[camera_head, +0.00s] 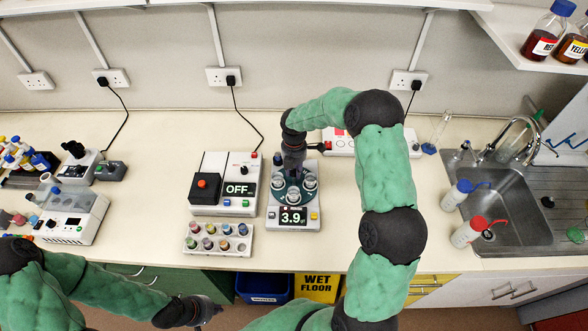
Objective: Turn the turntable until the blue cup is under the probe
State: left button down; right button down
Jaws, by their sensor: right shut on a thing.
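The turntable (291,202) is a dark teal disc on a light grey device with a display reading 3.9, near the bench's middle. Several pale round cups stand on it, and I cannot tell which is the blue one. A small blue part (277,159) shows at the device's back left; I cannot tell what it is. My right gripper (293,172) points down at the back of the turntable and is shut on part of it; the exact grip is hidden. The probe cannot be made out. My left gripper (212,309) is low before the bench front, away from the turntable; its fingers are unclear.
A box reading OFF (224,184) with a red button stands left of the turntable. A rack of coloured vials (218,239) is in front of it. A white device (340,142) lies behind. The sink (500,206) is at right.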

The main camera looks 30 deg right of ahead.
jog(key=c, duration=1.2)
grip_release()
jog(key=shift+c, duration=0.2)
jog(key=shift+r, duration=0.1)
notch_tip(320, 180, up, 12)
